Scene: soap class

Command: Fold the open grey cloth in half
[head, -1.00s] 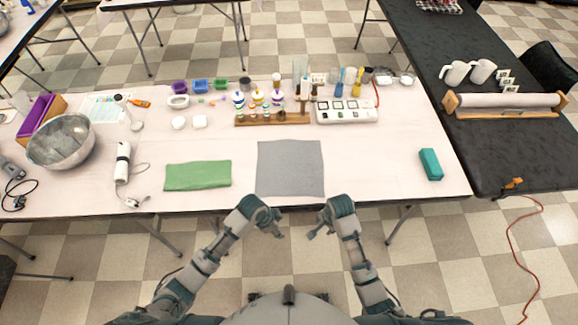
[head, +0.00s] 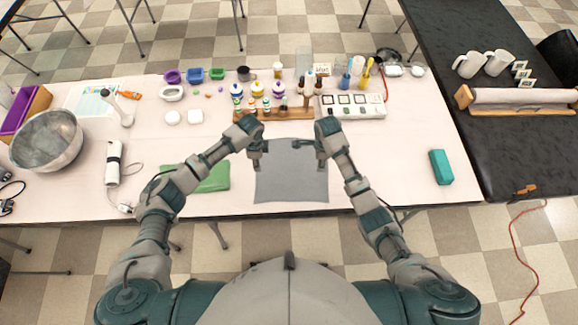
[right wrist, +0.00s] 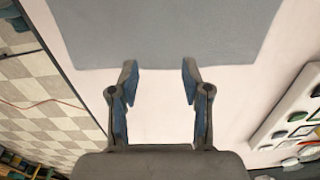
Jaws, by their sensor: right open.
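The grey cloth (head: 291,186) lies flat and open on the white table in the head view, and its edge fills the top of the right wrist view (right wrist: 160,35). My left gripper (head: 257,158) is over the cloth's left side near the far left corner and looks open and empty. My right gripper (head: 321,158) is over the right side near the far right corner. In the right wrist view its fingers (right wrist: 160,72) are spread at the cloth's edge, with bare table between them. Parts of the cloth's far corners are hidden by the grippers.
A folded green cloth (head: 210,180) lies to the left, partly under my left arm. A wooden rack with bottles (head: 270,115) and a white tray (head: 352,106) stand just behind the grey cloth. A teal box (head: 441,167) is at the right. Table between is clear.

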